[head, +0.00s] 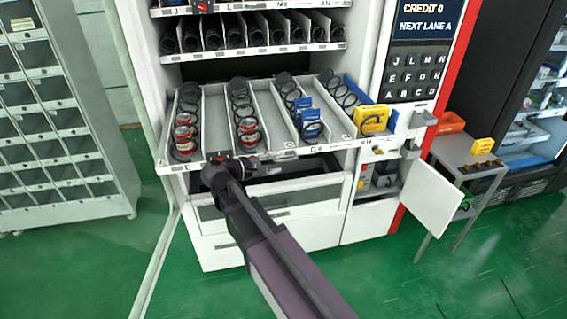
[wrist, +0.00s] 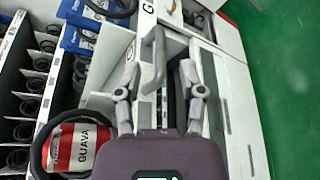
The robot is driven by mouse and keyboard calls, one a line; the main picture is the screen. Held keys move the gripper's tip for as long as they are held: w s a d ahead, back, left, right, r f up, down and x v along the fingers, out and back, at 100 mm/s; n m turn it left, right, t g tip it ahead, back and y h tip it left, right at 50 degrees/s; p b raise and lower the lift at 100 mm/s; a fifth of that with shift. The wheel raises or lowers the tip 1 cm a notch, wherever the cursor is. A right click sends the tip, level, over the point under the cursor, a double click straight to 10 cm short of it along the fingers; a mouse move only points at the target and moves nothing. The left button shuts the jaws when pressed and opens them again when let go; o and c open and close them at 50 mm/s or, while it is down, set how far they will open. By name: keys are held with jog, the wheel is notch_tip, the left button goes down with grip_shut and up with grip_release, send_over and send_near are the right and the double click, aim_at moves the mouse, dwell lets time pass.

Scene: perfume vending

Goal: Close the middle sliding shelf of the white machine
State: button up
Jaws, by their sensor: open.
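The white machine (head: 135,40) stands ahead, and its middle sliding shelf (head: 280,153) is pulled out toward me. The shelf has several lanes with black coils, red cans (head: 184,135) and blue boxes (head: 308,118). My gripper (head: 222,166) is at the left-middle part of the shelf's front edge; its fingertips are too small to make out in the head view. In the wrist view my gripper (wrist: 160,92) is open, with its fingers apart on either side of the shelf's front rail (wrist: 148,40). I cannot tell whether they touch it.
A closed shelf (head: 250,52) with coils is above. A lower drawer (head: 290,195) is under the pulled-out shelf. Grey lockers (head: 60,130) stand left.

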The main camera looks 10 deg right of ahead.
aim_at(284, 160)
jog(key=shift+b+x, duration=0.45)
jog(key=shift+x, duration=2.1)
